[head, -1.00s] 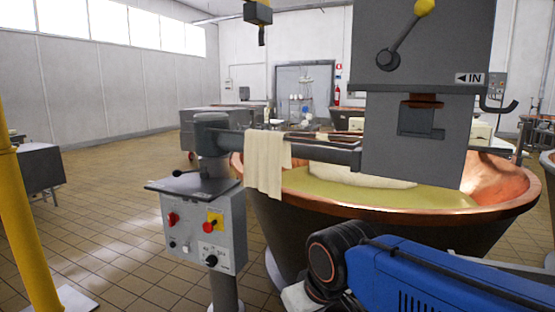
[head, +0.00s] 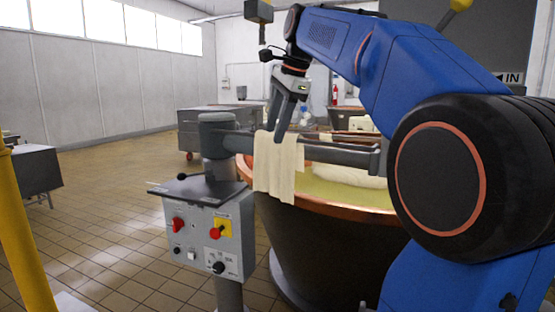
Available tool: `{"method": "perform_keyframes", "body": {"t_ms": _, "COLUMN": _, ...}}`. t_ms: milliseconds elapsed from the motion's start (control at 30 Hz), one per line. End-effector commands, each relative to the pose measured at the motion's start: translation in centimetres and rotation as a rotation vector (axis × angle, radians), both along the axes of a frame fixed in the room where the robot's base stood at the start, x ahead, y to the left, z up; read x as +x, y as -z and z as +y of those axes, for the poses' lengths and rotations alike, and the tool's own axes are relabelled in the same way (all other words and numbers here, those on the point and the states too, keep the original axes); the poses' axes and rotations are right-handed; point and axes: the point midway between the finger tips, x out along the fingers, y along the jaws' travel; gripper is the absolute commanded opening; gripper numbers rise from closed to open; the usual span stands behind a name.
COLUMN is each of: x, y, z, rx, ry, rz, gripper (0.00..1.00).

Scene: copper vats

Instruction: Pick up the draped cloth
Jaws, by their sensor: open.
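The draped cloth (head: 274,176) is cream-coloured and hangs over the grey horizontal bar (head: 340,156) beside the copper vat. It falls in folds down the front of the bar. My gripper (head: 279,137) points down at the cloth's top, at the bar. Its fingers are open, and their tips overlap the cloth's upper edge in the picture. I cannot tell whether they touch the cloth or lie on both sides of it. The cloth's back side is hidden.
The copper vat (head: 320,209) with yellowish liquid stands behind and right of the cloth. A control box (head: 208,238) on a post stands in front at left. A yellow pole (head: 20,240) is at the far left. Open tiled floor lies to the left. My arm hides much of the right side.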

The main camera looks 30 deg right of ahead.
Motion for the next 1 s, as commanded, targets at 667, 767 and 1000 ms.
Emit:
{"method": "perform_keyframes", "body": {"t_ms": 667, "x": 8.4, "y": -10.7, "z": -11.9, "rx": 0.379, "ry": 0.856, "rz": 0.140, "gripper": 0.42}}
{"method": "perform_keyframes", "body": {"t_ms": 767, "x": 8.6, "y": -10.8, "z": -12.3, "rx": 0.393, "ry": 0.890, "rz": 0.147, "gripper": 0.42}}
{"method": "perform_keyframes", "body": {"t_ms": 1000, "x": 9.1, "y": -9.2, "z": -12.0, "rx": 0.398, "ry": 0.900, "rz": 0.152, "gripper": 0.42}}
